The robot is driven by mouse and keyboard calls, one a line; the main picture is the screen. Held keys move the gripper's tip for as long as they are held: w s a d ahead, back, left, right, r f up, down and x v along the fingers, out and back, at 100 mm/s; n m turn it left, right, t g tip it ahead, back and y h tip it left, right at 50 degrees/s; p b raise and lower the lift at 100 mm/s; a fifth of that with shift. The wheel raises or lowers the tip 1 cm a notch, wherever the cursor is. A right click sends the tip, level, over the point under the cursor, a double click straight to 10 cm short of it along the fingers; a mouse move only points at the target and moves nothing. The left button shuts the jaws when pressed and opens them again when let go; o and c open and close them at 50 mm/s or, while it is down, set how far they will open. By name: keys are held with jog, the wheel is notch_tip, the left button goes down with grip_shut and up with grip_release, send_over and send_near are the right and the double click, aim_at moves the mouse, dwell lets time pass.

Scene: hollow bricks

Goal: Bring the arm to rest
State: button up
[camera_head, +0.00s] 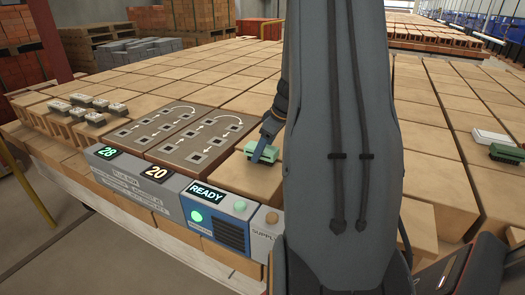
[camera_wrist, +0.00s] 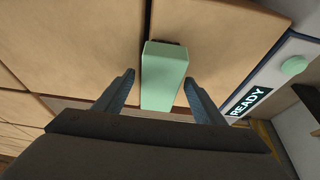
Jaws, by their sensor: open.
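My gripper (camera_head: 267,138) reaches down beside my dark arm, over a tan block at the front of the table. In the wrist view my gripper (camera_wrist: 163,92) is open, with one finger on each side of a pale green block (camera_wrist: 164,72). There are gaps between the fingers and the block. In the head view the green block (camera_head: 261,152) is partly hidden by the gripper. My arm's big grey link covers the middle of the head view.
A brown board (camera_head: 178,136) with square marks and white arrows lies left of the gripper. A panel reading READY (camera_head: 207,194) is in front. Several grey hollow bricks (camera_head: 88,105) stand at left. A green thing (camera_head: 507,153) and a white block (camera_head: 492,138) lie at right.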

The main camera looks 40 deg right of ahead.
jog(key=shift+b+v, duration=0.7)
jog(key=shift+v, duration=2.9)
